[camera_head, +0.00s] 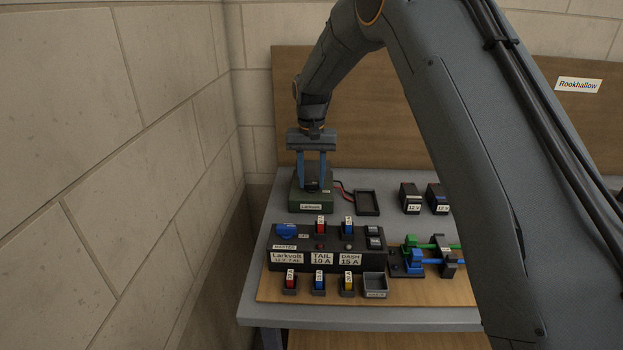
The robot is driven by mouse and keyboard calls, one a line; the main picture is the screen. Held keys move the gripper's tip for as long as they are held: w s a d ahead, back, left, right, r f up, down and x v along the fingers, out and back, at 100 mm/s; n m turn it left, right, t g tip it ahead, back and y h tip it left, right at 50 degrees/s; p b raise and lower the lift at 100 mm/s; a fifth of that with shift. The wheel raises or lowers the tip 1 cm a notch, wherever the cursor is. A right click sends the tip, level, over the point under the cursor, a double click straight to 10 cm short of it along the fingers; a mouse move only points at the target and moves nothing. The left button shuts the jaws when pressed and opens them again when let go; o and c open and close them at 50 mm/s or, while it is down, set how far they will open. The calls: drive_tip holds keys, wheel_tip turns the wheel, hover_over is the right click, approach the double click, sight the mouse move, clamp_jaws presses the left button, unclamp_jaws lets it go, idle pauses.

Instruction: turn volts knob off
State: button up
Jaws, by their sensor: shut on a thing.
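A dark green box (311,201) with a small white label on its front stands at the back left of the bench. My gripper (312,187) points straight down over its top. The two blue fingers are shut on a dark knob on top of the box, one finger on each side. The fingers hide most of this knob, so its marking and the way it points cannot be read. I take it for the volts knob.
A black fuse panel (325,262) with a blue master knob (287,231) stands in front. An empty black tray (367,203) lies right of the box, with red and black leads between. Labelled black blocks (410,197) stand farther right. A stone wall (110,130) is close at left.

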sight(311, 183)
drive_tip(key=o, duration=1.1)
drive_tip(key=shift+c, duration=0.2)
drive_tip(key=shift+r, duration=0.1)
drive_tip(key=shift+r+b, duration=1.15)
drive_tip(key=shift+r, duration=2.7)
drive_tip(key=shift+r, duration=0.1)
